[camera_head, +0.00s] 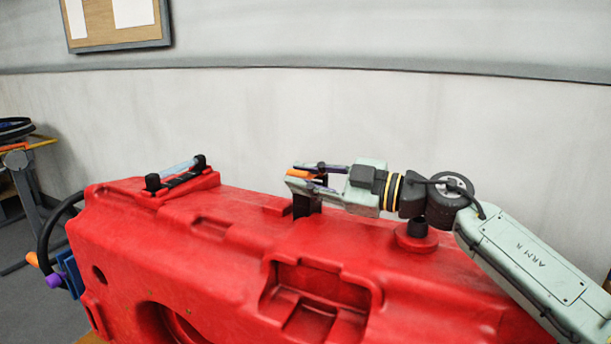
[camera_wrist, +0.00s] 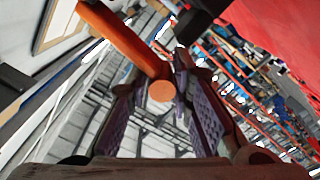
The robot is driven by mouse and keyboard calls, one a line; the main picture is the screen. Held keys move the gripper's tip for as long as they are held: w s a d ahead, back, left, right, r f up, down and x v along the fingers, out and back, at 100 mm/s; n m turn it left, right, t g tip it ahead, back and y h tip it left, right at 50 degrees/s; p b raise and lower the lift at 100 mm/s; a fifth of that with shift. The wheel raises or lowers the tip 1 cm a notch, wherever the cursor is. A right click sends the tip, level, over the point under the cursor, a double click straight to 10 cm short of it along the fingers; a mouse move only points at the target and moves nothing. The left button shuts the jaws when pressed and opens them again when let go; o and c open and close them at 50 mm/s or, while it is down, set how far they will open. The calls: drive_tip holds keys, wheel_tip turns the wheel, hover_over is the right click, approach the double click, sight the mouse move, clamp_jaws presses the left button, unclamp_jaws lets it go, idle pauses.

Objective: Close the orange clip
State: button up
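The orange clip (camera_head: 299,174) is a bar with a rounded end above the red tank (camera_head: 235,235), near a dark bracket (camera_head: 302,207). In the wrist view the orange bar (camera_wrist: 125,40) runs from the upper left to the middle, its round end facing the camera. My gripper (camera_head: 297,173) reaches in from the right, with its fingers either side of the bar. In the wrist view my gripper (camera_wrist: 156,78) has its purple-padded fingers apart, with the bar's end between their tips. I cannot tell whether either finger touches it.
A black cap (camera_head: 417,227) rises from the tank beneath my arm. A light-blue tube (camera_head: 179,168) between black mounts sits on the tank's left end. A plain wall (camera_head: 290,120) stands behind. The space above the tank's middle is clear.

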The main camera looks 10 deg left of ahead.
drive_tip(key=o, duration=0.4)
drive_tip(key=shift+r, duration=0.1)
wheel_tip(320, 180, up, 10)
idle(0.5)
drive_tip(key=shift+c, duration=0.4)
